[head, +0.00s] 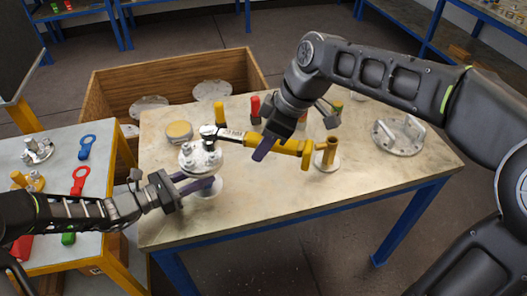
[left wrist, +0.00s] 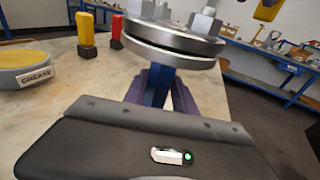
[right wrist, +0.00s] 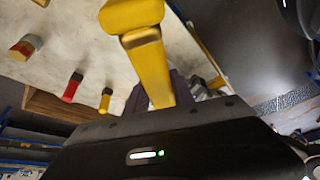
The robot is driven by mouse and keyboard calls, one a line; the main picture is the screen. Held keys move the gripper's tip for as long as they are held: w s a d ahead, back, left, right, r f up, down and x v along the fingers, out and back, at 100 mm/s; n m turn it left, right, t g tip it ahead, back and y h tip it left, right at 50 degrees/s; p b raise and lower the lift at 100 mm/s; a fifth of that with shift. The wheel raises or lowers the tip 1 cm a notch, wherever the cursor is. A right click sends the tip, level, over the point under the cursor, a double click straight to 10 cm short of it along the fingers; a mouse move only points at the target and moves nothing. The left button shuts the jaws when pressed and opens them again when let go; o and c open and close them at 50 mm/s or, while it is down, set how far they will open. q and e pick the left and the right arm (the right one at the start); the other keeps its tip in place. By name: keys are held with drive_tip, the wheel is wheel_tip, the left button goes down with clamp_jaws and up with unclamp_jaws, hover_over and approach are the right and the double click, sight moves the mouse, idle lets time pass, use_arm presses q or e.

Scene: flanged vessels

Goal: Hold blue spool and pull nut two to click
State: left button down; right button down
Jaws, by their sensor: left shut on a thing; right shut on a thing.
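The blue spool (head: 205,188) stands on the table, topped by a grey flange (head: 197,159) with several bolts and nuts. In the left wrist view its blue neck (left wrist: 158,90) shows under the flange. My left gripper (head: 197,184) is shut on the neck from the left. My right gripper (head: 266,146) is shut on a yellow torque wrench (head: 238,137); its yellow handle also fills the middle of the right wrist view (right wrist: 150,65). The wrench's dark head lies at the flange's far side, over the nuts; I cannot tell which nut it meets or whether it is seated.
A grease tin (head: 179,131) and red and yellow capped pieces (head: 255,106) stand behind the spool. A yellow post (head: 331,148) stands right of the wrench, and a flanged part (head: 400,135) farther right. A wooden crate (head: 170,75) is behind the table (head: 300,195), whose front is clear.

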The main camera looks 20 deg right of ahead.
drive_tip(key=shift+r, duration=0.3)
use_arm(q)
drive_tip(key=c, duration=0.9)
unclamp_jaws()
drive_tip(key=v, duration=1.2)
use_arm(e)
drive_tip(key=shift+f, duration=0.1)
